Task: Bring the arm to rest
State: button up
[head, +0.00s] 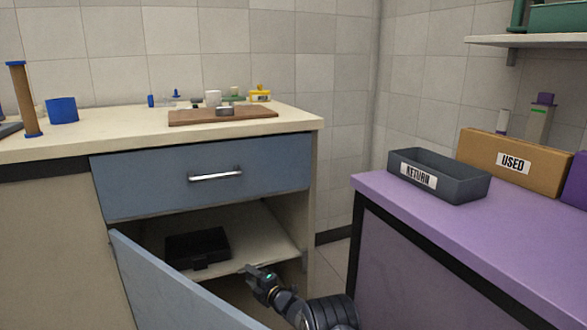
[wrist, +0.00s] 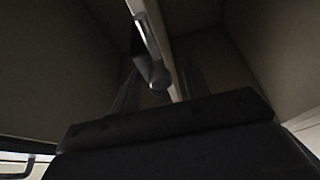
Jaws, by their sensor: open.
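My gripper (head: 256,272) is in the lower middle of the head view, in front of the open cabinet and beside its swung-out blue door (head: 170,285). My arm comes up from the bottom edge behind it. In the dim wrist view the jaws are parted. A pale edge (wrist: 172,45) with a metal bar handle (wrist: 150,45) runs between or just beyond the fingers. I cannot tell whether the fingers touch it. I see nothing clearly held.
A black tray (head: 197,248) sits on the cabinet shelf (head: 265,235). The blue drawer (head: 205,180) above is shut. The purple counter (head: 480,220) at right holds a grey RETURN bin (head: 437,177) and a USED box (head: 510,162). A brown board (head: 190,118) lies on the cream counter.

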dwell(0.3)
jog(key=shift+w+a+f, duration=0.1)
jog(key=shift+w+a, duration=0.1)
jog(key=shift+a, duration=0.15)
jog(key=p+v, duration=0.4)
jog(key=v, duration=0.6)
jog(key=b+x, duration=0.4)
jog(key=x, duration=0.5)
jog(key=shift+w+a+f+b, duration=0.1)
jog(key=shift+w+a+b, duration=0.15)
jog(key=shift+a+b, duration=0.05)
jog(key=shift+d+r+p, duration=0.2)
jog(key=shift+r+p, duration=0.05)
jog(key=shift+p, duration=0.05)
jog(key=s+d+r+m+g+p, duration=0.2)
jog(key=d+m+p, duration=0.3)
jog(key=m, duration=0.7)
jog(key=s+d+r+m+g+p, duration=0.1)
jog(key=s+d+m+p, duration=0.3)
jog(key=m, duration=0.8)
jog(key=shift+s+d+r+g+h+p, duration=0.25)
jog(key=shift+d+r+g+p, duration=0.2)
jog(key=shift+p, duration=0.4)
